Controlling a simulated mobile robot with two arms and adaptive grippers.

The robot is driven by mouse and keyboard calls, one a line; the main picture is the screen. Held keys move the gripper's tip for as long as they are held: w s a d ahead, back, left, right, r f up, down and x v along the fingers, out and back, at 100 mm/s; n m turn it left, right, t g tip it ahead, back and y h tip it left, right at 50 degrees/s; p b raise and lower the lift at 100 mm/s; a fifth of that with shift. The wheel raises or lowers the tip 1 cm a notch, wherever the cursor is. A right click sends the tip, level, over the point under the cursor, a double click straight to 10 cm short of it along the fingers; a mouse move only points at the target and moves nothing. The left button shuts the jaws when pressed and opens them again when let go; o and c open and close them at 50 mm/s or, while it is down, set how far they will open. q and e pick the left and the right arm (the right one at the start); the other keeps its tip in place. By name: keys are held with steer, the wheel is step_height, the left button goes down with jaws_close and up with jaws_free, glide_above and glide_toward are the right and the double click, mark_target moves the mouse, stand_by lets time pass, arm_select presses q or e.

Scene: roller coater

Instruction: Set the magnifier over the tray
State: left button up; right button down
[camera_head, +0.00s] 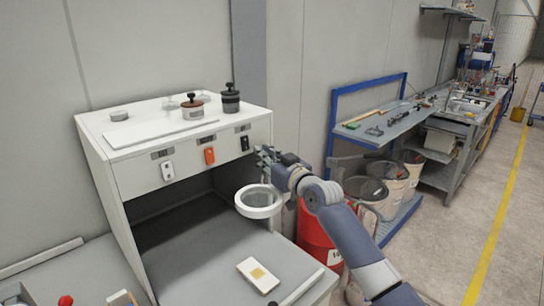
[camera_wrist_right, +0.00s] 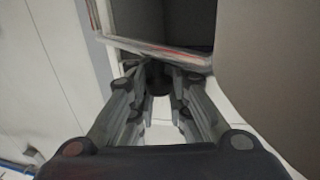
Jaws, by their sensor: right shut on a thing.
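The magnifier (camera_head: 246,211) is a white ring with a grey lens, hanging at the right side of the white cabinet's open bay. My right gripper (camera_head: 266,158) is just above the ring, at the cabinet's front right corner, shut on the magnifier. The exact grip is hard to see; in the right wrist view a dark knob (camera_wrist_right: 160,78) shows between the fingertips. The tray (camera_head: 248,267) is small and white with a tan square on it. It lies on the grey bench surface, lower in the head view than the ring. My left gripper is out of view.
A red drum (camera_head: 315,240) stands right of the bench. The grey surface (camera_head: 195,280) around the tray is mostly clear.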

steer(key=shift+s+a+f, duration=0.15)
steer(key=shift+a+f, duration=0.1)
steer(key=shift+f, duration=0.25)
steer(key=c, duration=1.7)
jaws_free()
steer(key=shift+o, duration=0.9)
steer(key=shift+s+r, duration=0.35)
steer(key=shift+w+d, duration=0.2)
steer(key=shift+w, duration=0.05)
steer(key=shift+v, duration=0.75)
steer(key=v, duration=1)
steer(key=shift+s, duration=0.25)
steer(key=shift+d+r, duration=0.1)
